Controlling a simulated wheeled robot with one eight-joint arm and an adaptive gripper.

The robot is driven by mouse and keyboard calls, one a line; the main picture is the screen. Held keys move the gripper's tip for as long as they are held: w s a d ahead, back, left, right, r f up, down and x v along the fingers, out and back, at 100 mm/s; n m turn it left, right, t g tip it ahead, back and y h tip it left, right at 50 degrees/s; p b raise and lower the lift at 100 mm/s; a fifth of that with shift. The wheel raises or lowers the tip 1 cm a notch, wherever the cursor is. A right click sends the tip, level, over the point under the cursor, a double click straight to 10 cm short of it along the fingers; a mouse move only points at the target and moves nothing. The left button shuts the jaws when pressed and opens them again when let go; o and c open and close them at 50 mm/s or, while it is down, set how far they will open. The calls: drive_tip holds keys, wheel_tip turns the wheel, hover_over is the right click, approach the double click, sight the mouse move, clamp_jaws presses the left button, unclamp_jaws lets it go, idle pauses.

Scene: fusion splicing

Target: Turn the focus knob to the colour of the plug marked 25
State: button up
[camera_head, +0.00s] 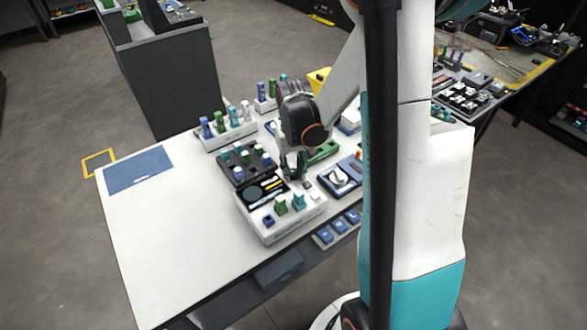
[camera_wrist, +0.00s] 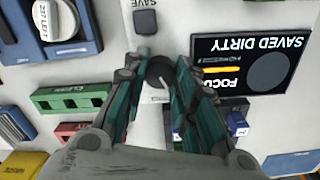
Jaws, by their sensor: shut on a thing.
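My gripper (camera_head: 293,170) reaches down to the white splicer (camera_head: 285,229) beside its dark screen (camera_head: 262,190). In the wrist view my gripper (camera_wrist: 159,80) has its teal fingers shut on the dark round focus knob (camera_wrist: 160,71), one finger on each side. A pale pointer line shows on the knob. The screen (camera_wrist: 252,66) reads "SAVED DIRTY" and "FOCUS", upside down, with a yellow bar and a grey disc. Green (camera_head: 281,205), teal (camera_head: 299,200) and blue (camera_head: 268,221) plugs stand on the splicer's front. I cannot read a 25 on any plug.
A dark plug tray (camera_head: 239,173) and a white rack of coloured plugs (camera_head: 224,138) stand behind the splicer. A blue unit with a white dial (camera_wrist: 57,19) is nearby. A green block (camera_wrist: 72,97) lies close to my gripper. The table's left side is clear apart from a blue mat (camera_head: 138,169).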

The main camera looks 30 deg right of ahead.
sight(293, 172)
drive_tip(key=shift+m, duration=0.5)
drive_tip(key=o, duration=1.1)
drive_tip(key=shift+r, duration=0.1)
wheel_tip(293, 172, up, 12)
drive_tip(key=shift+f, duration=0.1)
